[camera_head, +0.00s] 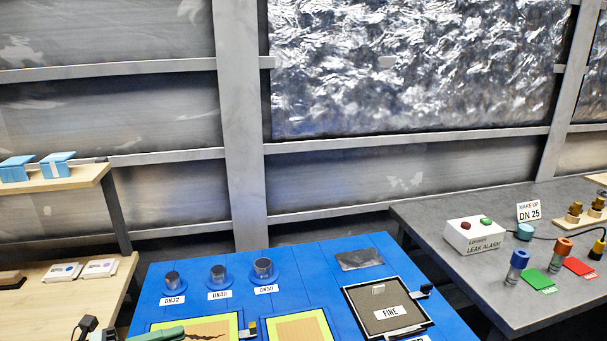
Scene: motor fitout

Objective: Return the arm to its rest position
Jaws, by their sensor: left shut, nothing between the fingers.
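My left gripper (88,323) shows only as a small dark part at the bottom edge, left of the blue table, in front of the wooden shelf. Its fingers are shut and hold nothing. Most of the left arm is below the picture. My right gripper is not in view.
The blue table (320,262) carries dark cylinders, framed panels and a FINE tray (386,322). A green item (168,335) lies at its front left. A grey bench (440,225) with a leak alarm box (474,238) stands right. Wooden shelves (75,181) with blue boxes stand left.

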